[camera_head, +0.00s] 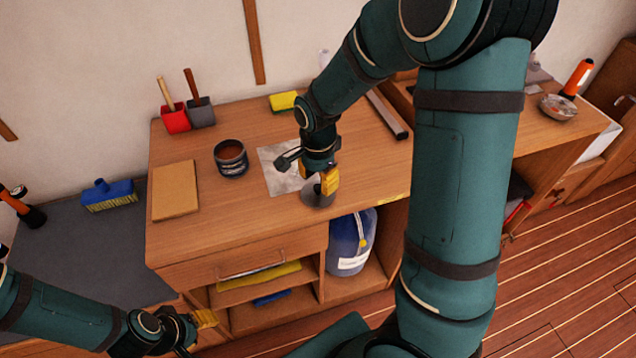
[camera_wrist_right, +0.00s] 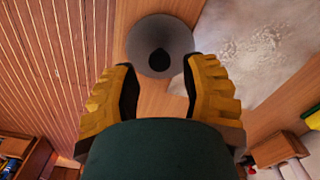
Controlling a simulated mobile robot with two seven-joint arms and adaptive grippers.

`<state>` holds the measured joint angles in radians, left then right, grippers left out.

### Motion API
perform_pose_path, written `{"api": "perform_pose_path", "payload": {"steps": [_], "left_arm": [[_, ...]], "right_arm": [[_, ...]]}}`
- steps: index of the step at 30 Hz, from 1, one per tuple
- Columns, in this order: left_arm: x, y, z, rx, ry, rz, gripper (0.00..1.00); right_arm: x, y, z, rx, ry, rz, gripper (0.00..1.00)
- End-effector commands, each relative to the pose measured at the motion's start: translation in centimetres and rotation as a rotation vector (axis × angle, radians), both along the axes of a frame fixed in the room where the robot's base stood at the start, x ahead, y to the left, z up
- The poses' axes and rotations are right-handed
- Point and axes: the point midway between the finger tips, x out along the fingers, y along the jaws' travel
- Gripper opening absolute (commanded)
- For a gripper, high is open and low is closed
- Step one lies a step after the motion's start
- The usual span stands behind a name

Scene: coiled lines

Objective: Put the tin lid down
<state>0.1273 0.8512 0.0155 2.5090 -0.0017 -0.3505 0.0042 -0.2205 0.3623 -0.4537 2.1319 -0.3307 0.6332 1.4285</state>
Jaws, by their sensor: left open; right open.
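The tin lid (camera_head: 315,203) is a grey disc with a dark knob, on the wooden bench top near its front edge. It also shows in the right wrist view (camera_wrist_right: 145,32), beside the pale sheet. My right gripper (camera_head: 326,181) is open just over the lid. In the wrist view its yellow fingers (camera_wrist_right: 160,78) stand apart, with the knob just beyond their tips and no clear contact. The open tin (camera_head: 231,158), dark with a brown inside, stands further left on the bench. My left gripper (camera_head: 205,319) is open and empty, low in front of the bench.
A pale sheet (camera_head: 283,180) lies behind the lid. A tan board (camera_head: 175,190), red and grey holders (camera_head: 175,119) and a yellow sponge (camera_head: 284,101) are also on the bench. Bare wood (camera_head: 240,215) lies left of the lid. A blue jug (camera_head: 350,243) stands on the shelf below.

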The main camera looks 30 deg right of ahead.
Motion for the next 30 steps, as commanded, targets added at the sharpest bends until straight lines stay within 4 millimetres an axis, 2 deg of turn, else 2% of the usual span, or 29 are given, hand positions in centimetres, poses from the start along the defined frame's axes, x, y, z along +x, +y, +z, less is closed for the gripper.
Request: {"api": "perform_pose_path", "payload": {"steps": [1,6,12,18,30], "left_arm": [[-0.1,0.0,0.6,0.0,0.002,-0.001,0.47],[-0.2,0.0,1.5,-0.001,0.005,-0.001,0.47],[-0.1,0.0,2.2,-0.001,0.003,0.001,0.47],[0.0,0.0,2.3,0.0,0.0,0.003,0.47],[0.0,0.0,2.3,0.0,0.0,0.003,0.47]], "right_arm": [[0.1,0.0,1.5,0.0,-0.005,0.001,0.44],[0.1,0.1,5.0,0.0,-0.006,0.001,0.44],[0.1,0.1,7.8,0.0,-0.002,0.0,0.44],[0.0,0.1,8.9,0.0,-0.001,0.0,0.44],[0.0,0.1,8.8,0.0,0.0,0.0,0.44]]}}
